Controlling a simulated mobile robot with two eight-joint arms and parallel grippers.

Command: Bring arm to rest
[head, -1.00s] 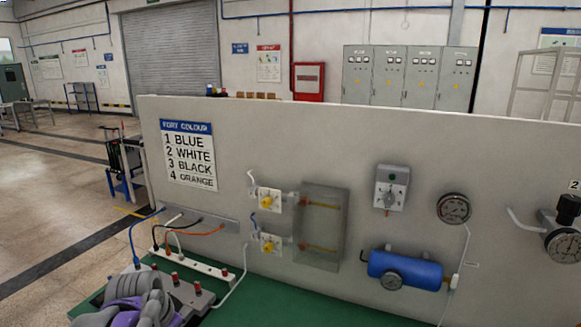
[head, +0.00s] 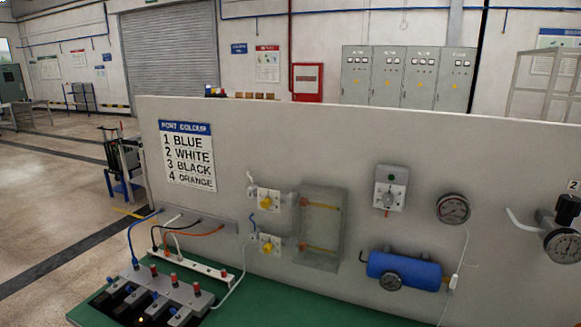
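Neither of my grippers shows in the head view now, and no part of my arms is clearly in view. A valve block (head: 150,300) with several red-topped parts stands on the green bench top (head: 290,310) at the lower left. Blue, white, black and orange tubes run from a grey strip (head: 200,222) on the upright panel (head: 330,150) down towards a white manifold (head: 195,265) and the block. The lower edge of the picture cuts off the front of the block.
The panel carries a port colour sign (head: 187,157), two yellow-knobbed valves, a clear box (head: 320,228), a blue tank (head: 403,269) and a round gauge (head: 453,208). A second gauge (head: 563,245) sits at the right edge. Open floor lies to the left.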

